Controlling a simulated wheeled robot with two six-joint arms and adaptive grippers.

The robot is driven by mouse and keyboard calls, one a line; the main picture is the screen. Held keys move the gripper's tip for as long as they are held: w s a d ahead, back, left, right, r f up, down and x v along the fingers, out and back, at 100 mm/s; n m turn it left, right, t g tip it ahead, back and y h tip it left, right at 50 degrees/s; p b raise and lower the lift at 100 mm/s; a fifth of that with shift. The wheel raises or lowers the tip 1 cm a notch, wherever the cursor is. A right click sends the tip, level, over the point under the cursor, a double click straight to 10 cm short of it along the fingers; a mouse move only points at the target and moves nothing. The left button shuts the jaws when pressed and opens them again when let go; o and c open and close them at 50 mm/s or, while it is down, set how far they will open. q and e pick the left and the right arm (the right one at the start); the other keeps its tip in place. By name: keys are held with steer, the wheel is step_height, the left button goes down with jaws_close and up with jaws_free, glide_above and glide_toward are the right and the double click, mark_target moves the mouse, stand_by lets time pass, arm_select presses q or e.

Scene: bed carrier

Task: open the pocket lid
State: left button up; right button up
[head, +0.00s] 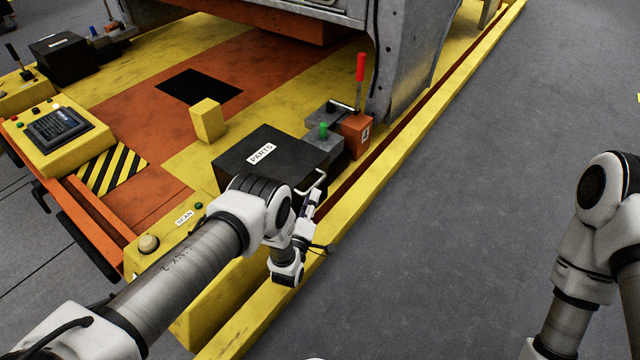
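A black box top labelled PARTS (270,155), which looks like the pocket lid, lies flat and shut on the yellow carrier deck. A pale metal handle (313,183) shows at its right front edge. My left gripper (311,201) is just below and beside this handle, its fingers towards it. The fingers are small and partly overlapped by my wrist, so I cannot tell whether they touch the handle or are open or shut. My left forearm hides the near corner of the box. My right arm shows at the right edge, but its gripper is out of view.
An orange block (356,132) with a red-handled lever (360,68) and a green knob (323,130) stand behind the box. A yellow rail (410,140) borders clear grey floor at right.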

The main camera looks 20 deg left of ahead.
mark_target(317, 181)
arm_select(q)
steer(key=b+x, duration=0.1)
steer(key=x, duration=0.1)
steer(key=b+x, duration=0.1)
steer(key=x, duration=0.1)
steer(key=shift+w+f, duration=0.15)
steer(key=shift+w, duration=0.3)
arm_select(e)
steer(key=f, duration=0.2)
steer(key=w+f, duration=0.1)
steer(key=shift+f, duration=0.35)
arm_select(q)
steer(key=shift+w+b, duration=0.25)
steer(key=shift+b, duration=0.05)
arm_select(e)
steer(key=shift+w, duration=0.1)
arm_select(q)
steer(key=shift+w+r, duration=0.1)
steer(key=shift+r, duration=0.2)
jaws_close()
arm_select(e)
steer(key=shift+r, duration=0.15)
